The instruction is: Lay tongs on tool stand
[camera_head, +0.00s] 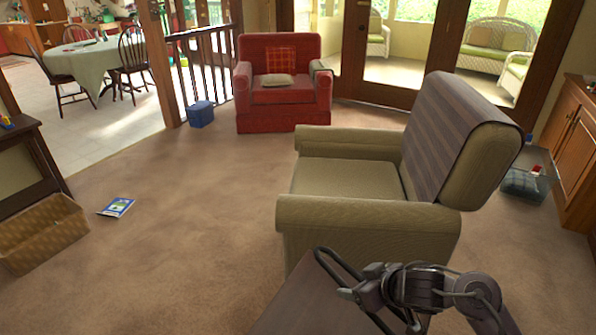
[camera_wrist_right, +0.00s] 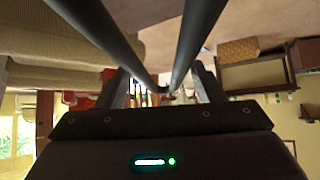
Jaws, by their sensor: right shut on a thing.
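My right gripper (camera_head: 366,292) is at the lower right of the head view, above a dark brown tabletop (camera_head: 295,305). It is shut on the dark tongs (camera_head: 337,268), whose thin curved end sticks out toward the far left of the gripper. In the right wrist view, the two long dark bars of the tongs (camera_wrist_right: 203,30) run from the top edge and converge between the fingers of the right gripper (camera_wrist_right: 165,90). I cannot make out a tool stand in either view. My left gripper is not in view.
A beige armchair (camera_head: 350,178) with a striped cover stands just beyond the tabletop. A red armchair (camera_head: 283,95) and a blue cube (camera_head: 200,113) are farther back. A wicker box (camera_head: 42,232) and a booklet (camera_head: 116,207) lie at left. The carpet in the middle left is clear.

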